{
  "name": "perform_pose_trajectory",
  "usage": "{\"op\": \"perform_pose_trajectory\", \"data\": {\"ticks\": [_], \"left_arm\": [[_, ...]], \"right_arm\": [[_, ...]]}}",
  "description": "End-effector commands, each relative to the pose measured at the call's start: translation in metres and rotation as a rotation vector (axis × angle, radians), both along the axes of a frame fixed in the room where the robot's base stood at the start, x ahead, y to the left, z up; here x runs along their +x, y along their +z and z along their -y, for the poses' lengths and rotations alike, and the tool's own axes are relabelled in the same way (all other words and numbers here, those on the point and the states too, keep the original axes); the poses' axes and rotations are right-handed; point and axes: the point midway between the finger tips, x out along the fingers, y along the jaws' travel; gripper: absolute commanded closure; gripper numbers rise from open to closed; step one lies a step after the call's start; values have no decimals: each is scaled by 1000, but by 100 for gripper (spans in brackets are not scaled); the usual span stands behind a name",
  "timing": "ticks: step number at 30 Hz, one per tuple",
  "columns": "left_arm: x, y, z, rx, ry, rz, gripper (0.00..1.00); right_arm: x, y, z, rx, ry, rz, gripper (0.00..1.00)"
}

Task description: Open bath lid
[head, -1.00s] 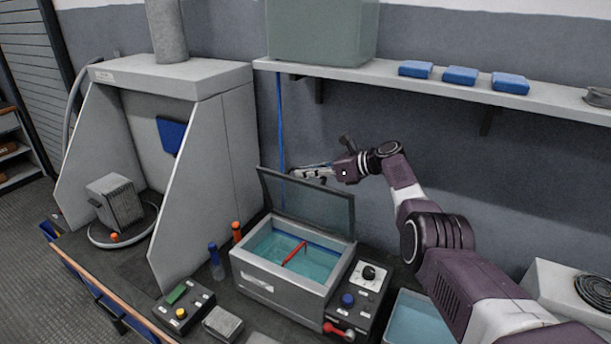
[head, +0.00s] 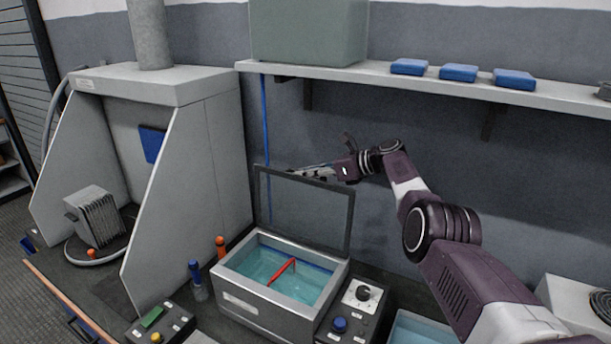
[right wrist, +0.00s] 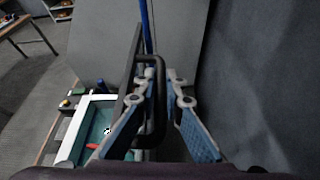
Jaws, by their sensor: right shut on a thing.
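The bath (head: 262,312) is a grey metal box with teal liquid and a red stick-like item (head: 283,272) inside. Its lid (head: 303,212), a dark-framed see-through panel, stands raised, roughly upright, along the bath's back edge. My right gripper (head: 312,172) is at the lid's upper edge, partly behind it. In the right wrist view the blue-padded fingers (right wrist: 168,85) are shut on the dark lid handle (right wrist: 158,118), with the bar between them. The lid shows there nearly edge-on, left of the handle. My left gripper is out of view.
A control box (head: 352,310) with knobs stands right of the bath, and another tank (head: 412,328) stands beyond it. Orange- and blue-capped bottles (head: 196,280) stand at left, near a grey hood (head: 205,170). A wall shelf (head: 420,82) runs above my right arm.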

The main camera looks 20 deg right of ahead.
Motion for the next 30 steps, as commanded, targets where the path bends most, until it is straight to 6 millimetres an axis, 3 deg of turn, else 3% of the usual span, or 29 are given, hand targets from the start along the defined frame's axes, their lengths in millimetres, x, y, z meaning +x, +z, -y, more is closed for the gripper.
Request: {"op": "perform_pose_trajectory", "data": {"ticks": [5,6,7,20,30], "left_arm": [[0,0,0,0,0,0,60],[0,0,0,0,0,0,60],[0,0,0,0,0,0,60],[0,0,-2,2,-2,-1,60],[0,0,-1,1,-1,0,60]], "right_arm": [[-1,-4,0,-3,3,-9,100],[-1,-4,-1,-3,3,-9,87],[-1,-4,0,-2,3,-8,84],[-2,-1,2,-1,1,-2,84],[-17,7,15,-2,2,-1,84]]}}
